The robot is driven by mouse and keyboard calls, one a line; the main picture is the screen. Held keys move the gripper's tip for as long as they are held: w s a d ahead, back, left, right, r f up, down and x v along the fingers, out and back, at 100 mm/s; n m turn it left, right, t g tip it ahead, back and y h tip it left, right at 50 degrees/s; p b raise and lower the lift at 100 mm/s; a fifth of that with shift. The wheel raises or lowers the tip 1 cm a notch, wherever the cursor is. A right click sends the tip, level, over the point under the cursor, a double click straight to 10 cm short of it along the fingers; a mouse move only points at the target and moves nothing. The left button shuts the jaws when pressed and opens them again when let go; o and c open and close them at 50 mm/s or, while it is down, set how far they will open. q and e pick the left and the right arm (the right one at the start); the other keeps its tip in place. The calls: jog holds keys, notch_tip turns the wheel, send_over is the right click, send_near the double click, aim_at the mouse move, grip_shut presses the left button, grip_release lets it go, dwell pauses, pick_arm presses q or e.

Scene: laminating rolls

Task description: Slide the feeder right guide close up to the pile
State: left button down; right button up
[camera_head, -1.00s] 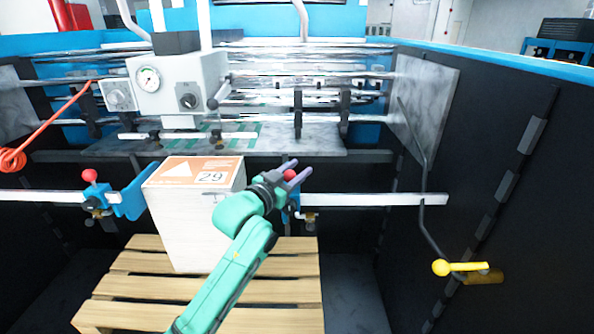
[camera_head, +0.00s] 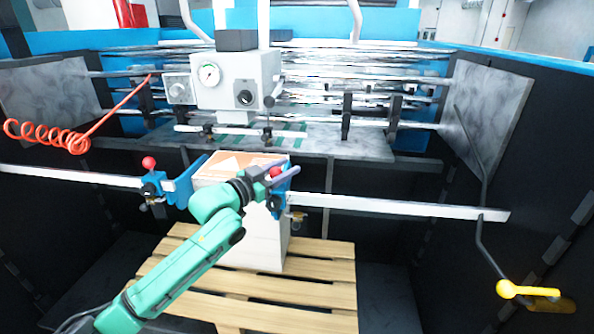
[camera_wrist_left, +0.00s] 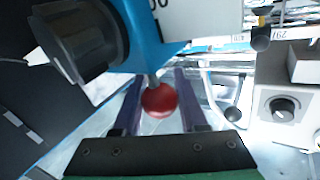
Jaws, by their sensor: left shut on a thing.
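The pile (camera_head: 262,238) is a pale stack with an orange and white top, standing on a wooden pallet (camera_head: 318,262). The feeder right guide (camera_head: 282,186) is a blue block with a red knob (camera_head: 275,172) on a white rail, at the pile's right edge. I cannot tell whether it touches the pile. My left gripper (camera_head: 283,168) is shut on the red knob. In the left wrist view the red knob (camera_wrist_left: 159,100) sits between the two fingers (camera_wrist_left: 160,103). My left arm hides part of the pile's front. My right gripper is out of view.
The left guide (camera_head: 182,186), also blue with a red knob, is at the pile's left side. The white rail (camera_head: 400,207) runs clear to the right. A yellow-handled lever (camera_head: 508,289) is at the right wall. A gauge box (camera_head: 235,80) stands behind.

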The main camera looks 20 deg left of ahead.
pick_arm(q)
jog(key=shift+a, duration=0.15)
jog(key=shift+c, duration=2.3)
grip_release()
jog(key=shift+s, duration=0.1)
